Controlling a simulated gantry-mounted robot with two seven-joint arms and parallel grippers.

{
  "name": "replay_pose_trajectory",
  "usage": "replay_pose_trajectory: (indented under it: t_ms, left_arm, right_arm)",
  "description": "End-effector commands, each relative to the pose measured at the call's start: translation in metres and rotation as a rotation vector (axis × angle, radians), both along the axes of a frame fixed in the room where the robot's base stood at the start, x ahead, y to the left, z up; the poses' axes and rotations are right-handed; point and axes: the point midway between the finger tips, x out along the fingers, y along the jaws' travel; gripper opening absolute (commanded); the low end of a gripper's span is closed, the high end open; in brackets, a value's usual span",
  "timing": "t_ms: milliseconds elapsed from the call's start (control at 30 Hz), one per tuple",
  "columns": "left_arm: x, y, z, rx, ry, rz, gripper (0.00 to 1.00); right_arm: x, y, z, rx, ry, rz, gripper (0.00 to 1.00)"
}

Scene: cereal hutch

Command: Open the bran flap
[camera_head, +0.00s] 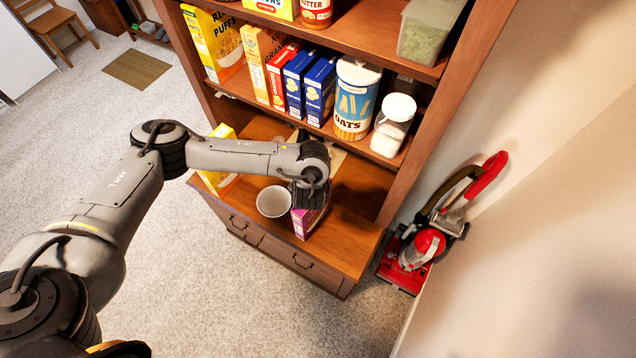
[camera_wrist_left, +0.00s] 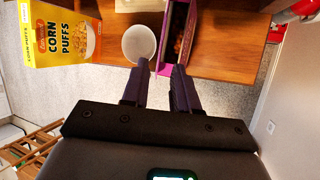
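A purple box (camera_head: 309,221), which I take to be the bran, stands on the hutch counter near its front edge, partly hidden by my left gripper (camera_head: 309,192) in the head view. In the left wrist view the purple box (camera_wrist_left: 166,30) shows a dark opening between its purple edges, with brownish bits inside. I cannot tell exactly how its flap lies. One fingertip is near the box's close end; contact is unclear. My right gripper is out of view.
A white bowl (camera_head: 273,201) stands just left of the purple box. A yellow corn puffs box (camera_wrist_left: 60,38) stands farther left. Shelves above hold cereal boxes, an oats canister (camera_head: 355,98) and a white-lidded jar (camera_head: 393,124). A red vacuum (camera_head: 428,243) stands on the floor at right.

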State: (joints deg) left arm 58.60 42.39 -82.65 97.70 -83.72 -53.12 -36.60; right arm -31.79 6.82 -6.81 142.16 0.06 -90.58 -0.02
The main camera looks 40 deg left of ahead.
Motion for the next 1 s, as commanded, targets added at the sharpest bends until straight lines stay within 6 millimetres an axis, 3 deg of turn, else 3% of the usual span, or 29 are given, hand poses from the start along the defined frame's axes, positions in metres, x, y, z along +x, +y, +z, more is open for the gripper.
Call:
replay_pose_trajectory:
  t_ms: [167, 467, 633, 767, 1000]
  left_arm:
    - [0.013, -0.001, 0.011, -0.003, -0.03, -0.002, 0.29]
    - [0.018, 0.001, -0.003, -0.009, -0.03, -0.004, 0.29]
    - [0.021, 0.01, -0.015, -0.004, -0.024, 0.005, 0.29]
    - [0.032, 0.019, -0.041, -0.002, -0.028, 0.003, 0.29]
    - [0.045, 0.03, -0.065, -0.002, -0.027, 0.001, 0.29]
  right_arm:
    - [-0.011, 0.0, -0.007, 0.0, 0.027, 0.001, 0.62]
    - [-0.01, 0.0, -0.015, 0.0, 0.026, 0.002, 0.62]
    - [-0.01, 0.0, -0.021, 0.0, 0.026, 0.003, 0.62]
    - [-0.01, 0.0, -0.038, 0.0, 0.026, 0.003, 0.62]
    - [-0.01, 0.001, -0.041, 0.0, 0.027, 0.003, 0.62]
